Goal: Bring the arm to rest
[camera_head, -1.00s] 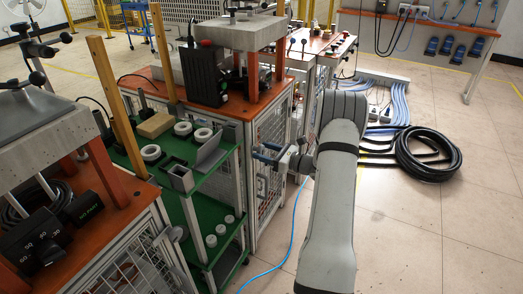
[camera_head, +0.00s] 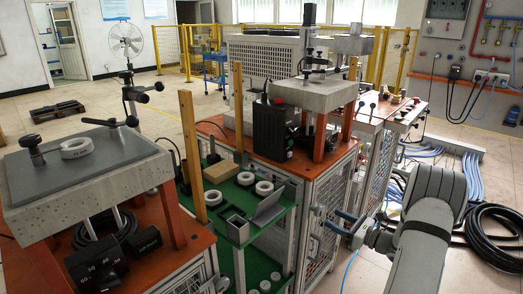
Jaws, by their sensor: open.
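My gripper (camera_head: 336,220) shows in the head view at the lower right, at the end of my grey arm. My arm comes in from the bottom right and bends at a rounded grey joint.
A green shelf cart (camera_head: 278,228) bears white rings (camera_head: 264,188) and a grey holder (camera_head: 237,228). Another ring (camera_head: 77,148) lies on the left press plate (camera_head: 60,185). Black hose (camera_head: 495,235) and blue cables (camera_head: 474,180) lie on the floor at right.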

